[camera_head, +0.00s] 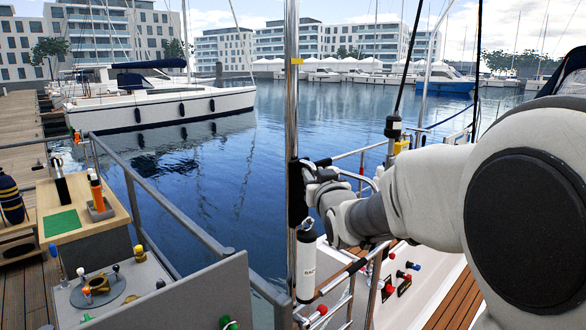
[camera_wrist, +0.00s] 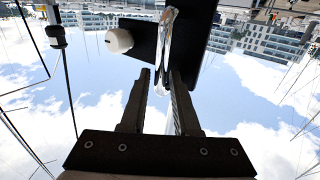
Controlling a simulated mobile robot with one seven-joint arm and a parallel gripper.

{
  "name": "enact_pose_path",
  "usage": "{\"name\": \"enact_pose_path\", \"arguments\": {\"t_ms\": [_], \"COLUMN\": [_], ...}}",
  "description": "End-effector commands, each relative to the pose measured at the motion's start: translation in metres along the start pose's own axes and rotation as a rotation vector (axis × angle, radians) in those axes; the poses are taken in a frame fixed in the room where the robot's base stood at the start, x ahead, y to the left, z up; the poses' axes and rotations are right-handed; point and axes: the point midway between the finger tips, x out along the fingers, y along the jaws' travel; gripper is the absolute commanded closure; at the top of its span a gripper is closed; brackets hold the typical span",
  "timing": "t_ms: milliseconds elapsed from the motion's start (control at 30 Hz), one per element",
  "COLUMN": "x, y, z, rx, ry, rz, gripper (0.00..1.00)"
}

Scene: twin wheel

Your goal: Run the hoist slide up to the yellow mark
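The upright steel pole (camera_head: 291,110) carries a yellow mark (camera_head: 297,61) near its upper part. A dark piece on the pole (camera_head: 293,190), seemingly the hoist slide, sits well below the mark, partly hidden behind my gripper (camera_head: 303,172). A white cylinder with a dark cap (camera_head: 306,265) hangs just below, beside the pole. In the wrist view my gripper's two fingers (camera_wrist: 160,75) stand apart with a gap between them. Contact is unclear.
A grey railing (camera_head: 170,190) and a wooden stand with a green pad (camera_head: 62,222) are at left. A boat deck with red and blue knobs (camera_head: 390,275) lies at lower right. A dark line and block (camera_head: 393,125) hang right of the pole. Water lies behind.

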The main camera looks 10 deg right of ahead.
Motion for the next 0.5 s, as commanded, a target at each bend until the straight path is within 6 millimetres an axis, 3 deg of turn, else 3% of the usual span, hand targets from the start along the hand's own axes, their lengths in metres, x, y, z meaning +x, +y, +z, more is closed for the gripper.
{"name": "enact_pose_path", "arguments": {"t_ms": [500], "x": [-0.0006], "y": [0.0004], "z": [0.0002], "rx": [0.000], "ry": [0.000], "rz": [0.000], "gripper": [0.72]}}
